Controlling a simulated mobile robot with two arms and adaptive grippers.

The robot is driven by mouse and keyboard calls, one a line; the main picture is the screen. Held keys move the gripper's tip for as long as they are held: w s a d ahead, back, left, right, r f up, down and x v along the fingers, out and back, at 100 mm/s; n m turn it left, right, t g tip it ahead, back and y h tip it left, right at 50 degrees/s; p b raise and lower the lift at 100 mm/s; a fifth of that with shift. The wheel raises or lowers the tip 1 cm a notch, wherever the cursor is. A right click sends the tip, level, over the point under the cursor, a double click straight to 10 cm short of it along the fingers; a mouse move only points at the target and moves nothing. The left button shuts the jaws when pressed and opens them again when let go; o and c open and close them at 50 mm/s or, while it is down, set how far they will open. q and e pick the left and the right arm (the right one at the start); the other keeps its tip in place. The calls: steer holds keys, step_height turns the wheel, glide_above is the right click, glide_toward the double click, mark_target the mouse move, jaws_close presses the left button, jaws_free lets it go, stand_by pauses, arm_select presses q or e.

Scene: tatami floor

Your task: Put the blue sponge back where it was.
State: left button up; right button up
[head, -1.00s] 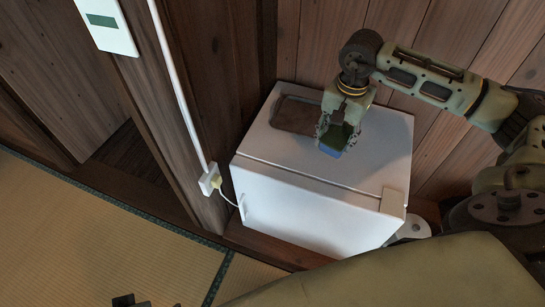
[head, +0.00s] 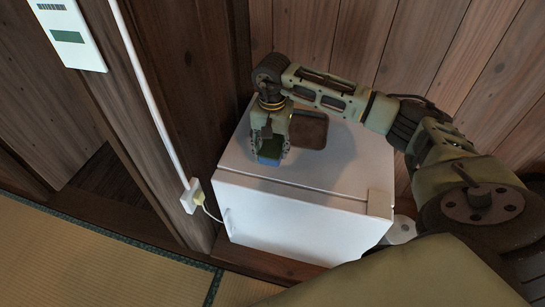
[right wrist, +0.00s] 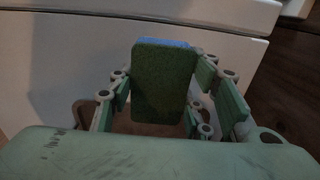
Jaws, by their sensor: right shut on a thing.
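The blue sponge (head: 268,161) has a dark green face and is in my right gripper (head: 268,150). The gripper is shut on it, over the left part of the white fridge's top (head: 330,170). In the right wrist view the sponge (right wrist: 163,85) stands upright between the fingers, green face towards the camera, with a blue strip along its upper edge. I cannot tell whether the sponge touches the fridge top. A brown, rounded tray-like thing (head: 310,131) lies on the fridge top, partly hidden behind the gripper. My left gripper is out of view.
Wooden plank walls stand close behind the fridge and to its left. A wall socket with a plugged cable (head: 191,195) is beside the fridge's left side. The fridge top right of the brown thing is bare. Tatami (head: 90,265) covers the floor at lower left.

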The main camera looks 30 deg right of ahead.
step_height(320, 180, down, 4)
steer(key=shift+b, duration=0.4)
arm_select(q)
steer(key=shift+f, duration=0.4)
arm_select(e)
steer(key=shift+r, duration=0.1)
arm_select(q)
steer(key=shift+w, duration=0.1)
arm_select(e)
steer(key=o, duration=1.1)
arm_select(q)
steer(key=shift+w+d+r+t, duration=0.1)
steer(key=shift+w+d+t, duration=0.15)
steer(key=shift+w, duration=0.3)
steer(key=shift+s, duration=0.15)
